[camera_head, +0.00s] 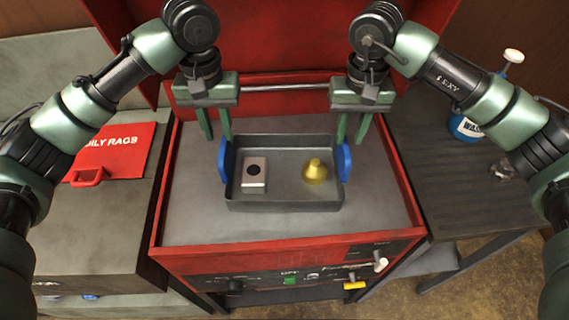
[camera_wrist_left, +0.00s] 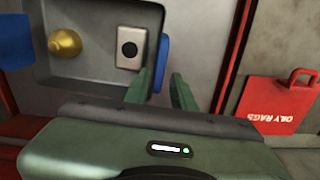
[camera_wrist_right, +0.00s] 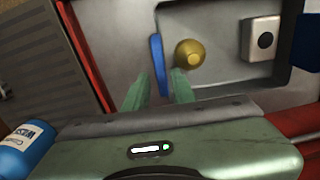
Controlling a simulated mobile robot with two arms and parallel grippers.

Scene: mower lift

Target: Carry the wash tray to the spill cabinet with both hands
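The wash tray (camera_head: 285,206) is dark grey with a blue left handle (camera_head: 222,160) and a blue right handle (camera_head: 344,163). It rests on the grey top of a red-rimmed washer (camera_head: 385,215) and holds a pale block with a black hole (camera_head: 254,175) and a brass part (camera_head: 314,173). My left gripper (camera_head: 217,137) is open at the left handle, its fingers on either side of the handle's line (camera_wrist_left: 161,65). My right gripper (camera_head: 350,142) is open at the right handle in the same way (camera_wrist_right: 157,65). I cannot tell whether the fingertips touch. I cannot identify the spill cabinet.
A red oily rags item (camera_head: 115,152) lies on the grey bench at the left. A dark slatted table (camera_head: 440,185) stands at the right with a blue wash bottle (camera_head: 465,126). The red lid (camera_head: 280,40) stands up behind, with a metal bar across its front.

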